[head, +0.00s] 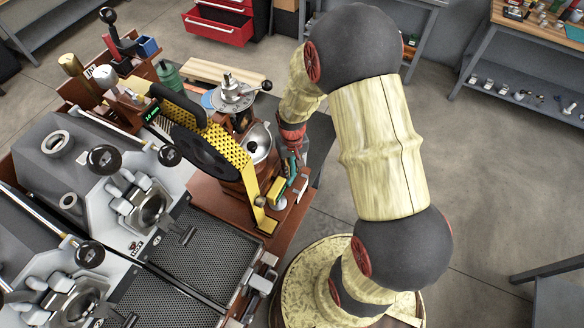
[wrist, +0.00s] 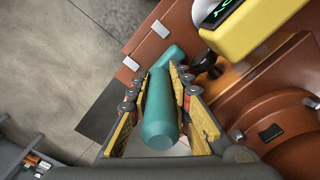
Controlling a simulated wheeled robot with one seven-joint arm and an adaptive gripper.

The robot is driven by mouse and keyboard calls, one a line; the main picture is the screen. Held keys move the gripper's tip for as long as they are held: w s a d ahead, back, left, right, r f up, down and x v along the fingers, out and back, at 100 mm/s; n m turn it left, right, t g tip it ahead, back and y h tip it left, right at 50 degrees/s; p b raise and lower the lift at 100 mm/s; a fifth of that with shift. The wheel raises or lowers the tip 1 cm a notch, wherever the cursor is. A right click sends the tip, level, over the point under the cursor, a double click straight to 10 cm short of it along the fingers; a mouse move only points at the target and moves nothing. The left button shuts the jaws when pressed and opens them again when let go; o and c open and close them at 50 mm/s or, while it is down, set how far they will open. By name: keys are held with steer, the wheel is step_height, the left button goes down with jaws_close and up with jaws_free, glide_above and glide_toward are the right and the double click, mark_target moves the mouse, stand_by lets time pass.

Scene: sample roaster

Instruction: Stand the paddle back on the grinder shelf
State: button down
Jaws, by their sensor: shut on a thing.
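The paddle (wrist: 160,113) is teal, with a rounded thick end near the wrist camera and a thinner bent end at the brown ledge. My gripper (wrist: 160,88) is shut around it, one finger on each side. In the head view, my gripper (head: 291,150) is low beside the machine's right side, and a bit of the teal paddle (head: 291,167) shows below the wrist. The brown shelf (head: 283,226) runs along that side; the wrist view shows its surface (wrist: 170,28) beyond the paddle. I cannot tell whether the paddle touches it.
A yellow and black machine part (head: 215,150) stands close left of my gripper. A yellow housing with a green display (wrist: 245,25) and a brown round body (wrist: 270,115) crowd the wrist view's right. A steel bowl (head: 258,142) is nearby. Open floor (head: 480,200) lies to the right.

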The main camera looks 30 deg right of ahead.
steer(key=shift+f, duration=0.2)
steer(key=c, duration=1.6)
jaws_free()
steer(key=shift+c, duration=0.2)
steer(key=shift+r, duration=0.15)
step_height(320, 180, up, 12)
steer(key=shift+r+p, duration=0.1)
steer(key=shift+p, duration=0.6)
steer(key=s+a+r+n+t, duration=0.1)
steer(key=s+a+r+t, duration=0.15)
steer(key=r, duration=0.55)
steer(key=s+a+r+t, duration=0.1)
steer(key=s+a+r, duration=0.2)
steer(key=r, duration=0.5)
steer(key=s+a+r+n+t, duration=0.1)
steer(key=s+a+r+t, duration=0.1)
steer(key=s+r, duration=0.6)
steer(key=shift+s+a+r, duration=0.35)
steer(key=shift+s+a, duration=0.45)
steer(key=shift+s, duration=0.2)
